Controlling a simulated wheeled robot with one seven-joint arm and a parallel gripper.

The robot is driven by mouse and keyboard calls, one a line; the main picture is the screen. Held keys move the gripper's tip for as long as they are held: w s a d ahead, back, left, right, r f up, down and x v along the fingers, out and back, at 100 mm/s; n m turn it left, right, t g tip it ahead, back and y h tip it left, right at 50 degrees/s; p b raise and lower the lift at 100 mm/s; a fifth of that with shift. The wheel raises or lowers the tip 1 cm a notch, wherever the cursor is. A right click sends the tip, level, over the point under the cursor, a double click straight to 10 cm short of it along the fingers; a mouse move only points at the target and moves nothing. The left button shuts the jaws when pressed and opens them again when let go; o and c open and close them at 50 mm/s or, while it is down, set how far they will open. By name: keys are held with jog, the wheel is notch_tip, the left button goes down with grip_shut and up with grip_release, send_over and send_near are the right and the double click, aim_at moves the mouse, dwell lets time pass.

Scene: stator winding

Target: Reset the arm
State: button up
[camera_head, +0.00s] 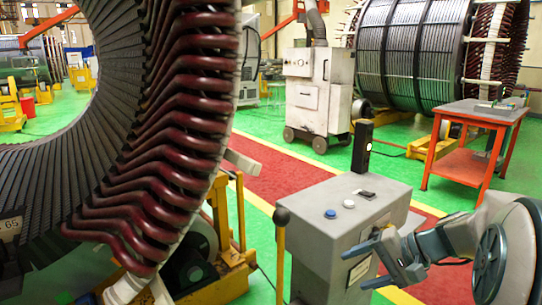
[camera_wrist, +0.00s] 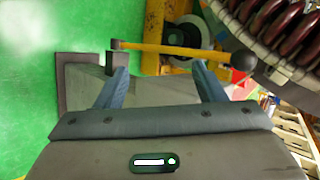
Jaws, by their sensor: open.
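My gripper (camera_head: 382,262) is at the lower right of the head view, in front of the grey control box (camera_head: 345,215). Its two blue-grey fingers are apart with nothing between them. In the wrist view my gripper (camera_wrist: 160,88) also shows two separate fingers, with part of the grey box (camera_wrist: 84,85) behind the left one. I cannot tell whether a finger touches the box. The task names no other object.
A large stator (camera_head: 185,130) with dark red coils fills the left. A black-knobbed yellow lever (camera_head: 280,250) stands beside the control box. An orange table (camera_head: 470,125), a grey wheeled cabinet (camera_head: 320,90) and a second stator (camera_head: 410,55) stand farther back. Red and green floor between them is open.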

jog(key=s+a+r+n+h+p, duration=0.2)
jog(key=s+r+n+h+p, duration=0.1)
jog(key=s+r+p, duration=0.5)
jog(key=s+a+r+n+g+h+p, duration=0.1)
jog(key=s+a+r+n+h+p, duration=0.2)
jog(key=s+r+h+p, duration=0.3)
notch_tip(320, 180, up, 2)
jog(key=s+p, duration=0.1)
jog(key=p, duration=0.2)
jog(key=shift+s+p, duration=0.3)
jog(key=shift+s, duration=0.1)
